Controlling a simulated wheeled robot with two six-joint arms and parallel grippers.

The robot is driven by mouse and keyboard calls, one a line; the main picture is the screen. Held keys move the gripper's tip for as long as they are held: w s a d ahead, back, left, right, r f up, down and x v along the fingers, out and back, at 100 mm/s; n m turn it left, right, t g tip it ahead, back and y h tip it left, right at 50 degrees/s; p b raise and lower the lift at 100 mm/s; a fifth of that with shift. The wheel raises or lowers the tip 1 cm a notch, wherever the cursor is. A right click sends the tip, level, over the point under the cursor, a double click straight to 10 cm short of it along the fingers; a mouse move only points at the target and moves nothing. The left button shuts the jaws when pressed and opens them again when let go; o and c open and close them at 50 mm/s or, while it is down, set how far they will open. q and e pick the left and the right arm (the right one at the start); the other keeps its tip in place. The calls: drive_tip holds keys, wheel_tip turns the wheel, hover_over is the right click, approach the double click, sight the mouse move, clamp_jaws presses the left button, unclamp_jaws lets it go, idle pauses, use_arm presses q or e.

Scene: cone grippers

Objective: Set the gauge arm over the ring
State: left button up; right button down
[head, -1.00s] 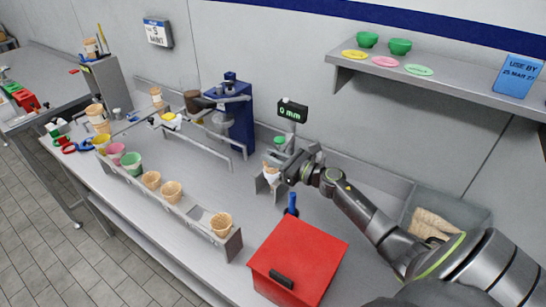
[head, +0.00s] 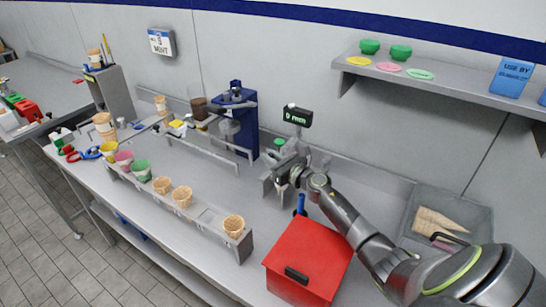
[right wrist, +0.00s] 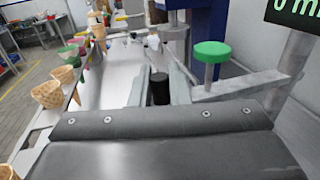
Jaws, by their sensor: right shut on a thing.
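The gauge stands at the back of the counter right of the blue machine, its dark display (head: 297,117) reading 0 mm in green. A green round cap (head: 279,142) tops a short grey post on it; the cap also shows in the right wrist view (right wrist: 212,52) beside a grey bar (right wrist: 240,85). My right gripper (head: 284,172) is at the gauge stand. In the right wrist view its fingers close on a black knob (right wrist: 159,88), apparently the gauge arm's. A bit of cone (head: 281,187) shows below the gripper; the ring is hidden. My left gripper is out of view.
A red box (head: 308,255) with a black handle stands in front of my right arm. A rack (head: 205,215) with several cones runs along the front edge. A grey bin (head: 470,215) with cones is at right. A blue machine (head: 240,130) stands left of the gauge.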

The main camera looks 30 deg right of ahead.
drive_tip(key=c, duration=1.4)
unclamp_jaws()
drive_tip(key=shift+w, duration=0.1)
drive_tip(key=shift+c, duration=0.2)
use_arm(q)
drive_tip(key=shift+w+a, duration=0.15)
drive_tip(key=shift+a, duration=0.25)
use_arm(e)
drive_tip(key=shift+a, duration=0.1)
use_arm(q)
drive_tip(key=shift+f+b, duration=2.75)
use_arm(e)
drive_tip(key=v, duration=1.7)
